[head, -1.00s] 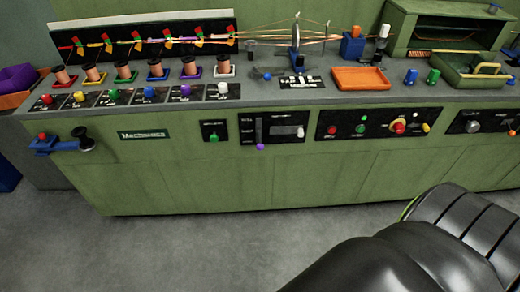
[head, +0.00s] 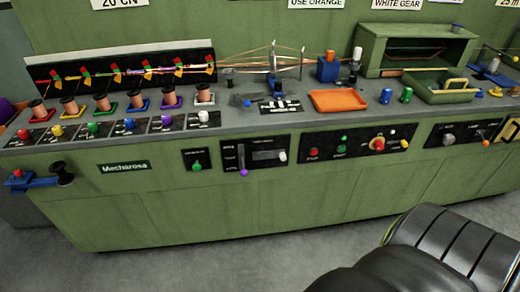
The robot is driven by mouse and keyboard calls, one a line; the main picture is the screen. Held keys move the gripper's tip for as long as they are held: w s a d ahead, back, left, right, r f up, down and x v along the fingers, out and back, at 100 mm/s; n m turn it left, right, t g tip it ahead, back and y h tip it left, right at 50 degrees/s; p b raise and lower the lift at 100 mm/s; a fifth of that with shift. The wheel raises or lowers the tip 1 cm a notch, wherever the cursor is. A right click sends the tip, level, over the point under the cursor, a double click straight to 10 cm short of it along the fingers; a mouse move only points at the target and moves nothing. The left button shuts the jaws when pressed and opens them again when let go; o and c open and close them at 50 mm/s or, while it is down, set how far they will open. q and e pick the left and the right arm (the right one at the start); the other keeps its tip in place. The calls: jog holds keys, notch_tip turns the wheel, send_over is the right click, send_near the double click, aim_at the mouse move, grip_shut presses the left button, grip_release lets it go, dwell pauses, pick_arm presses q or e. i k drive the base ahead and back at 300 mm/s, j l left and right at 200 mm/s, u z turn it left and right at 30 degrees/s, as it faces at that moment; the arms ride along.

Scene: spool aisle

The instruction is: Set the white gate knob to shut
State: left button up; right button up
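The white gate knob (head: 203,117) is the rightmost in a row of coloured knobs along the front of the bench top, on a small black label plate. It stands in front of a copper spool (head: 204,95) in a white holder. The print on its plate is too small to read, so I cannot tell its setting. Neither of my grippers is in view. Nothing covers the knob.
The green bench (head: 330,200) spans the view, with a purple-tipped lever (head: 243,172) and a button panel (head: 360,144) on its front. An orange tray (head: 338,101) lies right of the knobs. A blue bracket (head: 30,182) sticks out at left. Floor in front is clear at left.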

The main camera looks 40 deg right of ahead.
aim_at(283, 157)
jog(key=z, duration=1.45)
